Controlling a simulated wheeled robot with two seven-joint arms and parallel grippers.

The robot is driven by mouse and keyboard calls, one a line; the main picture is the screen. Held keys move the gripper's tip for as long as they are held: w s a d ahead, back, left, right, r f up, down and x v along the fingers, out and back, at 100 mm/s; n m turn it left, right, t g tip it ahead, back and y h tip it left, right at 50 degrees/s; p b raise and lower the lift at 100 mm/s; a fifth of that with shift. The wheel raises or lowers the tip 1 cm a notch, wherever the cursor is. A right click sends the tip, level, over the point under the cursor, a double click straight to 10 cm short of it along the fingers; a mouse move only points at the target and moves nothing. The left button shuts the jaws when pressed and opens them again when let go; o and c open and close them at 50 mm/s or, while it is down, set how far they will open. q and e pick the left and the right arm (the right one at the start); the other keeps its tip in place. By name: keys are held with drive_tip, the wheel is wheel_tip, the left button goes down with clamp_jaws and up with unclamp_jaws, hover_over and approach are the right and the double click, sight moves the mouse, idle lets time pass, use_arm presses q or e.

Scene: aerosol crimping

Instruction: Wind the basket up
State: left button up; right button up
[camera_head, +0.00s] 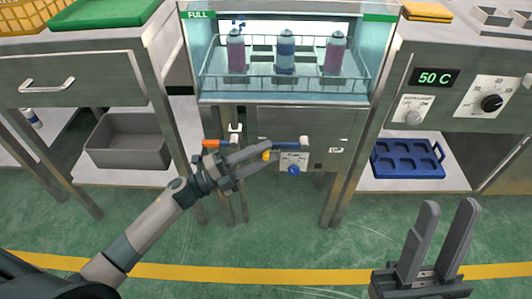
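The wire basket (217,81) sits inside a glass-fronted tank (285,101) at the top centre and holds three upright aerosol cans: a purple one (236,55), a blue one (286,55) and another purple one (335,55). My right gripper (450,210) is open and empty at the lower right.
An orange-tipped lever (211,143) is left of the panel. A grey bin (126,142) stands on the left lower shelf and a blue tray (407,160) on the right one. A bench with a 50 C display (437,78) is at right. The green floor in front is clear.

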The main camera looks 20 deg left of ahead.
use_arm(q)
drive_tip(key=shift+w+d+r, duration=0.1)
drive_tip(key=shift+w+d, duration=0.2)
drive_tip(key=shift+d, duration=0.1)
clamp_jaws()
